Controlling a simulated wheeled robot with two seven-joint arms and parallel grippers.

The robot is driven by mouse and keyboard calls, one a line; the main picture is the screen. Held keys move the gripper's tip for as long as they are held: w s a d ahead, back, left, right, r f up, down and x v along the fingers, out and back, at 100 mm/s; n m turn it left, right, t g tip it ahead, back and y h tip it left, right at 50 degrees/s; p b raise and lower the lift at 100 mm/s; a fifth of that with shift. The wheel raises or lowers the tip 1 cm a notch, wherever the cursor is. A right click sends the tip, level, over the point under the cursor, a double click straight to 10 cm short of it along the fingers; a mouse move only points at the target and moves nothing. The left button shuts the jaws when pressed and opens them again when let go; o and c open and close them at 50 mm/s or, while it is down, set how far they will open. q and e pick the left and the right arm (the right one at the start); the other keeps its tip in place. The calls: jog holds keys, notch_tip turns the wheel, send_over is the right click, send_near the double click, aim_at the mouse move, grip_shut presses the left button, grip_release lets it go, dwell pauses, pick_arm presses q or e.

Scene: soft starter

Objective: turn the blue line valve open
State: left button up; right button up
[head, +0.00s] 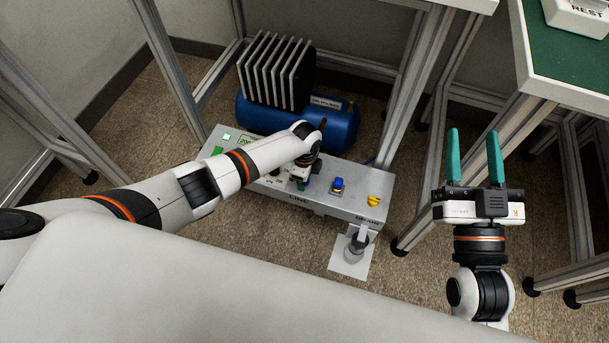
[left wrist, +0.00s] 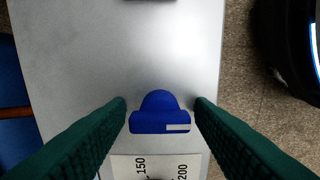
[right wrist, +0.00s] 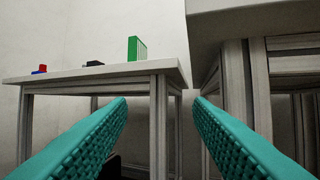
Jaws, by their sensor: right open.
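The blue valve knob (head: 338,184) stands on top of a grey control box (head: 350,204), right of my left gripper in the head view. In the left wrist view the blue knob (left wrist: 160,114), with a white mark on it, appears between the two fingertips. My left gripper (head: 303,182) is open, with thin gaps on both sides of the knob; its height above the knob is unclear. My right gripper (head: 474,158) is open and empty, held up at the right, away from the box.
A yellow knob (head: 374,200) sits on the box, right of the blue one. A blue compressor tank (head: 330,122) lies behind the box. Table legs (head: 420,130) stand to the right. A dial with printed numbers (left wrist: 155,166) is beside the blue knob.

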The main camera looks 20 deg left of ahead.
pick_arm(q)
jog(key=shift+r, duration=0.25)
notch_tip(320, 180, up, 5)
jog(key=p, duration=0.3)
jog(key=shift+r, duration=0.2)
pick_arm(e)
notch_tip(320, 180, down, 10)
jog(key=s+d+g+h, duration=0.1)
jog(key=d+g+h, duration=0.1)
jog(key=g, duration=0.6)
pick_arm(q)
notch_tip(320, 180, up, 6)
jog(key=p, duration=0.2)
jog(key=shift+p, duration=0.35)
pick_arm(e)
jog(key=s+d+f+g+h, duration=0.2)
jog(key=s+d+f+g, duration=0.1)
jog(key=s+f+g, duration=0.4)
jog(key=shift+s+d+f+m, duration=0.2)
jog(key=shift+s+m, duration=0.1)
jog(key=shift+s, duration=0.7)
